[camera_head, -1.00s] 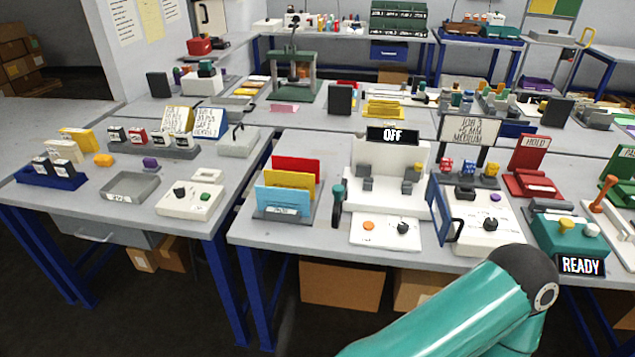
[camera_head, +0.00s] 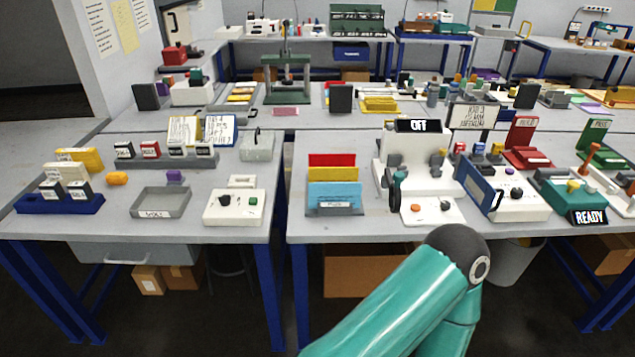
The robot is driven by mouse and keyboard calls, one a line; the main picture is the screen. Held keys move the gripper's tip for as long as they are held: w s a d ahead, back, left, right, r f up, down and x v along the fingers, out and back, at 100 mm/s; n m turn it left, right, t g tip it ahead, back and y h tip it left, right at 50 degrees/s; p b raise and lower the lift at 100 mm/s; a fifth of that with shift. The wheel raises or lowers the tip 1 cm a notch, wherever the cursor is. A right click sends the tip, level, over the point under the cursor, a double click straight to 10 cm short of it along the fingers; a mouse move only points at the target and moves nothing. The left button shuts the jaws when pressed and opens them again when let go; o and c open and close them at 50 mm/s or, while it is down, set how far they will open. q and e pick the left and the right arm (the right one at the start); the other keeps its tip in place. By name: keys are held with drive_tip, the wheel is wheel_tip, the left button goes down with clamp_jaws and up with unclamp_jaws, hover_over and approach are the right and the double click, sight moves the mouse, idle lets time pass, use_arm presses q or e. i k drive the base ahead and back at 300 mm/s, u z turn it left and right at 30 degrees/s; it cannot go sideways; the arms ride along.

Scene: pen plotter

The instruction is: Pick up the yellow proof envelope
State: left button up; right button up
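The yellow proof envelope (camera_head: 333,174) stands upright in a small grey rack (camera_head: 336,211) near the front left of the right-hand table. It is the middle one of three: a red envelope (camera_head: 332,160) stands behind it and a light blue one (camera_head: 335,195) in front, so only its upper strip shows. A teal arm link of mine reaches up from the bottom of the view, in front of the table. Neither of my grippers is in view.
The white plotter (camera_head: 415,160) with an OFF sign stands just right of the rack. A gap separates this table from the left table (camera_head: 120,222), which holds a grey tray (camera_head: 160,203) and a white button box (camera_head: 234,208). Some bare tabletop lies around the rack.

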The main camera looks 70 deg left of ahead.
sight(319, 173)
drive_tip(key=u, duration=0.1)
drive_tip(key=i, duration=0.15)
drive_tip(key=u, duration=1.9)
drive_tip(key=i, duration=0.9)
drive_tip(key=z, duration=0.2)
drive_tip(key=k, duration=0.75)
drive_tip(key=u, duration=0.25)
drive_tip(key=i, duration=0.75)
drive_tip(key=z, duration=0.1)
